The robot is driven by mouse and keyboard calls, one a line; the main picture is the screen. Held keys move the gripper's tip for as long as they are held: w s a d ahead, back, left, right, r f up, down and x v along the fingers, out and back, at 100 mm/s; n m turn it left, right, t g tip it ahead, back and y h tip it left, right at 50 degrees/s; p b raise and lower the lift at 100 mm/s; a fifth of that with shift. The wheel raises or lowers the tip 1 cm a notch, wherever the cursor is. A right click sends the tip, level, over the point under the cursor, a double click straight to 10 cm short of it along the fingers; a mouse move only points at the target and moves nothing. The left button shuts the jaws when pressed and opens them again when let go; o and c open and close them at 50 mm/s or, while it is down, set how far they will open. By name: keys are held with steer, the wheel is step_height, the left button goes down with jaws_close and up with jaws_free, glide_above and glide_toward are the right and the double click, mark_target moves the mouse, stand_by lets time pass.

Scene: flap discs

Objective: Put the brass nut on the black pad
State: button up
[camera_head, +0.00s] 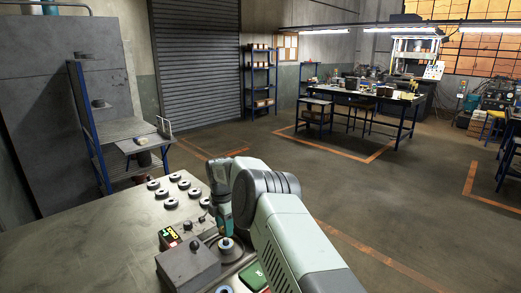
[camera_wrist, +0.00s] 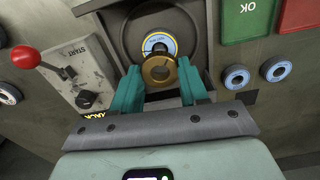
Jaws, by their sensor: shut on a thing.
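My gripper (camera_wrist: 159,72) has teal fingers and is shut on the brass nut (camera_wrist: 158,77), a gold ring with a hole, held between the fingertips. Just beyond the nut in the wrist view, a disc with a blue, white and yellow centre (camera_wrist: 158,41) lies inside a dark round area (camera_wrist: 128,38), which I take to be the black pad. The nut overlaps the disc's near edge in the picture; whether they touch I cannot tell. In the head view the disc (camera_head: 226,244) is below my gripper, and my arm hides part of the spot.
A grey START box (camera_wrist: 78,62) with a red-knobbed lever (camera_wrist: 24,57) stands left in the wrist view. A green OK tray (camera_wrist: 246,22) and a red tray (camera_wrist: 299,14) are at the right. Several dark discs (camera_head: 171,203) lie on the table (camera_head: 95,235), whose left part is clear.

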steer(key=s+d+r+m, duration=0.1)
steer(key=d+r+m, duration=0.5)
steer(key=r, duration=0.3)
steer(key=s+d+r+m, duration=0.2)
steer(key=d+r+m, duration=0.35)
steer(key=r, duration=0.25)
steer(key=s+d+r+m, duration=0.9)
steer(key=s+m, duration=0.1)
steer(key=s+a+f+n, duration=0.4)
steer(key=a+f+n, duration=0.3)
steer(key=f+n, duration=0.1)
steer(key=s+a+f+n, duration=0.4)
steer(key=a+f+n, duration=0.3)
steer(key=f+n, duration=0.2)
steer(key=s+a+f+n, duration=0.5)
steer(key=a+f+n, duration=0.3)
steer(key=f, duration=0.4)
steer(key=shift+f+n, duration=0.15)
steer(key=shift+n, duration=0.5)
steer(key=shift+f, duration=2.25)
